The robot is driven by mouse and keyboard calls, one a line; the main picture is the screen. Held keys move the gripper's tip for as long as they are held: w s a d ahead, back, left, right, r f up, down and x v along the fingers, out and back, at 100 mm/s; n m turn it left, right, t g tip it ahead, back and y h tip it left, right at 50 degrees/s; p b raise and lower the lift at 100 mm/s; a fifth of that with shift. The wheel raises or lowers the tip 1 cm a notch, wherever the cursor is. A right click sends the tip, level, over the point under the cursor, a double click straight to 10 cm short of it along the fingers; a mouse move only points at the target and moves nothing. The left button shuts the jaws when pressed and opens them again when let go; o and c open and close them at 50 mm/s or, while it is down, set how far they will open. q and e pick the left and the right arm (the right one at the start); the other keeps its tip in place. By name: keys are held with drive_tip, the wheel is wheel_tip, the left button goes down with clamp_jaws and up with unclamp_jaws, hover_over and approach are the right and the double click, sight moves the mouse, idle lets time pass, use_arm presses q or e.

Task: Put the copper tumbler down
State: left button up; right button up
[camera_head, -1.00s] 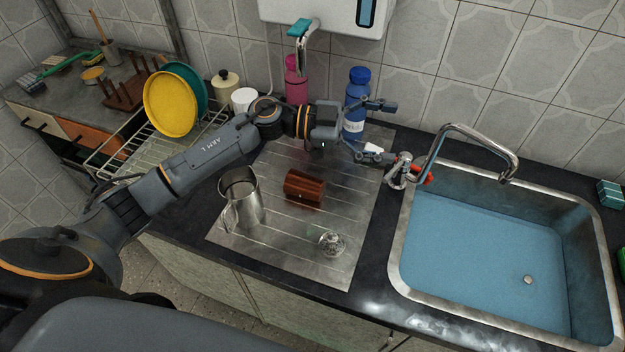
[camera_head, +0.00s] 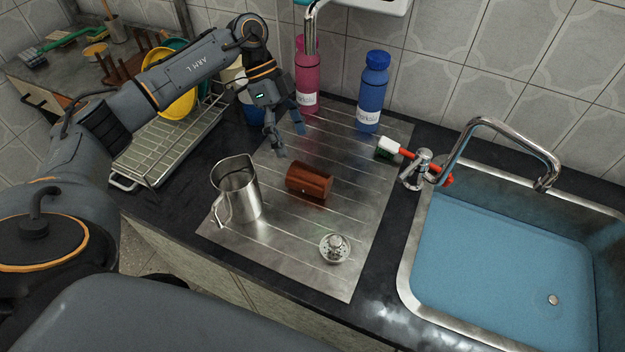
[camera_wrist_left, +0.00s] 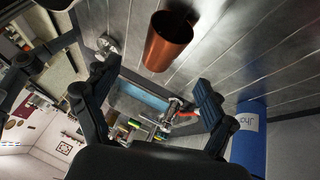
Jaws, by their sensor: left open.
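The copper tumbler (camera_head: 309,181) lies on its side on the ribbed steel drainboard (camera_head: 290,240). It also shows in the left wrist view (camera_wrist_left: 166,44), past the fingers. My left gripper (camera_head: 291,141) is open and empty, above the back part of the drainboard, behind and a little left of the tumbler in the head view. In the left wrist view its two fingers (camera_wrist_left: 155,85) are spread apart, with nothing between them. My right gripper is in neither view.
A steel pitcher (camera_head: 237,188) stands left of the tumbler and a small strainer-like metal piece (camera_head: 335,247) lies in front. Pink (camera_head: 307,80) and blue (camera_head: 372,92) bottles stand behind. A red-and-white brush (camera_head: 390,147) lies near the tap (camera_head: 420,168). The water-filled sink (camera_head: 490,250) is at right.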

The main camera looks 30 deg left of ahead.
sight(306, 169)
use_arm(q)
drive_tip(key=x, duration=0.4)
drive_tip(key=shift+w, duration=0.15)
drive_tip(key=shift+p+x, duration=0.65)
drive_tip(key=shift+x, duration=2.05)
drive_tip(key=shift+w, duration=0.1)
drive_tip(key=shift+c, duration=0.2)
drive_tip(key=c, duration=1.3)
drive_tip(key=shift+o, duration=0.2)
